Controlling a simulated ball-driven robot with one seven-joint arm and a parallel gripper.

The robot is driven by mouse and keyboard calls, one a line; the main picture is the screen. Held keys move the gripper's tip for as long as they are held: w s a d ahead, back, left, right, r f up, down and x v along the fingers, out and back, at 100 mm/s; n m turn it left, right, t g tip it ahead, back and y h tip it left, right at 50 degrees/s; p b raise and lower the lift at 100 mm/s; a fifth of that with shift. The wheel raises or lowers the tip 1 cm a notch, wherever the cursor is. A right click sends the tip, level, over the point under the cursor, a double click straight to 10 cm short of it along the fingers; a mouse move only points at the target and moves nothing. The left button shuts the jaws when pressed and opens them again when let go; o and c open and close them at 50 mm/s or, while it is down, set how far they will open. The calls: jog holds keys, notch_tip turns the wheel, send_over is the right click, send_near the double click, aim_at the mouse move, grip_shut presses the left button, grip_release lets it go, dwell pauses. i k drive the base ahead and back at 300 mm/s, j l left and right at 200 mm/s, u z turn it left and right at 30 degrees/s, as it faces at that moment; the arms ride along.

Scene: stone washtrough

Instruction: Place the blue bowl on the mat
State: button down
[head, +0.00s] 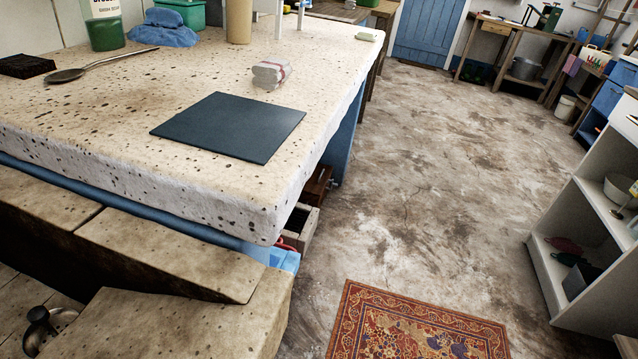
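A flat dark blue-grey mat (228,126) lies on the speckled stone-topped table, near its right front corner. Nothing rests on the mat. I see no blue bowl in this view. A pale bowl (619,190) stands on the white shelf unit at the right; it looks white or grey, not blue. My gripper is not in view.
The stone top (110,125) also holds a folded cloth (271,73), a spoon (100,65), a dark sponge (25,66) and a crumpled blue cloth (165,29). A stone trough (170,250) fills the lower left. A patterned rug (415,325) lies on open floor.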

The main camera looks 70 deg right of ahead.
aim_at(235, 120)
jog(key=i+l+z, duration=0.1)
jog(key=z, duration=0.3)
jog(key=i+l+z, duration=0.15)
jog(key=z, duration=0.2)
jog(key=i+l+z, duration=0.15)
jog(key=z, duration=0.25)
jog(key=i+z, duration=0.15)
jog(key=z, duration=0.2)
jog(key=i, duration=0.35)
